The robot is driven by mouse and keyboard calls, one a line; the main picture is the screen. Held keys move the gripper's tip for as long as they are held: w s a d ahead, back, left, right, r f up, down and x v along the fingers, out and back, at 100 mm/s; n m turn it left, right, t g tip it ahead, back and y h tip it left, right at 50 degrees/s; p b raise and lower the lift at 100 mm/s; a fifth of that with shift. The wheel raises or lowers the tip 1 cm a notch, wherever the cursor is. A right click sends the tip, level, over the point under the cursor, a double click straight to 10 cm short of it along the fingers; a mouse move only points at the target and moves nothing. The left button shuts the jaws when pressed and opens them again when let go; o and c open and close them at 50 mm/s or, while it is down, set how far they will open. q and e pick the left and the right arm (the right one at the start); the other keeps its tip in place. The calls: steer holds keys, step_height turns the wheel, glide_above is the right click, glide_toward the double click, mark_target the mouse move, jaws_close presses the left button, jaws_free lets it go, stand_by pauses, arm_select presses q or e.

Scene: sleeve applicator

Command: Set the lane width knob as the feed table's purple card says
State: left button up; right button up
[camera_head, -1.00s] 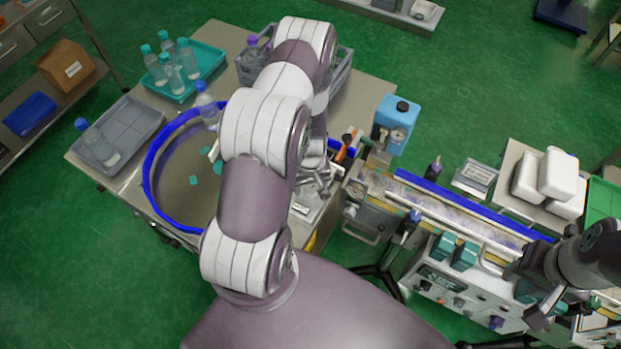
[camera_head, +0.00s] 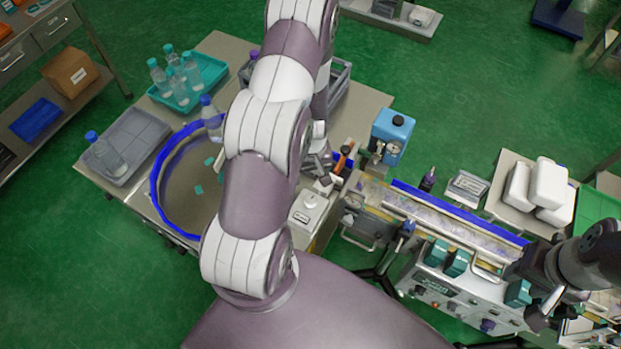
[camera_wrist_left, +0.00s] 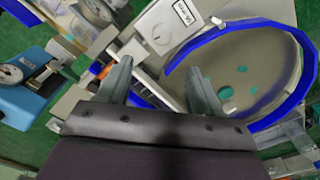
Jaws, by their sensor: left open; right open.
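The round, blue-rimmed feed table (camera_head: 157,190) stands left of my left arm and also shows in the left wrist view (camera_wrist_left: 290,50). Beside it is a white box (camera_head: 309,208) with a round knob-like disc (camera_wrist_left: 162,37) on top and a small printed label (camera_wrist_left: 183,12). I cannot tell whether this is the lane width knob. No purple card can be made out. My left gripper (camera_wrist_left: 158,68) is open and empty, its fingers pointing toward the white box; my arm largely hides it in the head view. My right gripper (camera_head: 543,312) is open at the lower right, above the machine.
A clear bottle (camera_head: 210,118) stands at the feed table's rim, and teal pieces lie on its surface. A teal tray (camera_head: 215,65) of bottles and a grey tray (camera_head: 148,135) are behind and left. A blue tank (camera_head: 392,138) and the conveyor (camera_head: 450,222) are right of my left arm.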

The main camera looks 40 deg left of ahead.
arm_select(q)
steer(key=w+a+f+n+t+y+b, duration=0.1)
steer(key=w+a+f+n+t+b, duration=0.1)
steer(key=w+n+b, duration=0.3)
steer(key=r+g+h+b, duration=0.1)
steer(key=r+g+b, duration=0.1)
steer(key=b, duration=0.6)
glide_above(311, 200)
step_height(311, 200, down, 12)
steer(key=shift+f+p, duration=0.2)
steer(key=shift+p, duration=0.75)
arm_select(e)
step_height(311, 200, down, 13)
